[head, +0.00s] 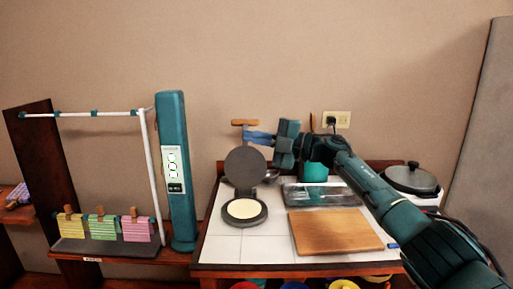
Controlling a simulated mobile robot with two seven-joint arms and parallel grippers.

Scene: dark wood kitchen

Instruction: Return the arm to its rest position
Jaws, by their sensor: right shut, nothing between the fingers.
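My right arm (385,205) reaches in from the lower right across the tiled table. Its right gripper (250,136) points left, above the opened round waffle-style press. The fingers look shut with nothing between them. The press has a raised dark lid (245,168) and a pale round plate (244,209) below. A brown T-shaped handle (245,123) shows just above and beside the fingertips; I cannot tell whether they touch. My left gripper is not in view.
A wooden board (335,231) and a dark clear-topped tray (320,194) lie under my arm. A lidded pan (411,179) stands at the right. A tall teal column (175,170) and a white rack (150,175) with colored cloths stand left.

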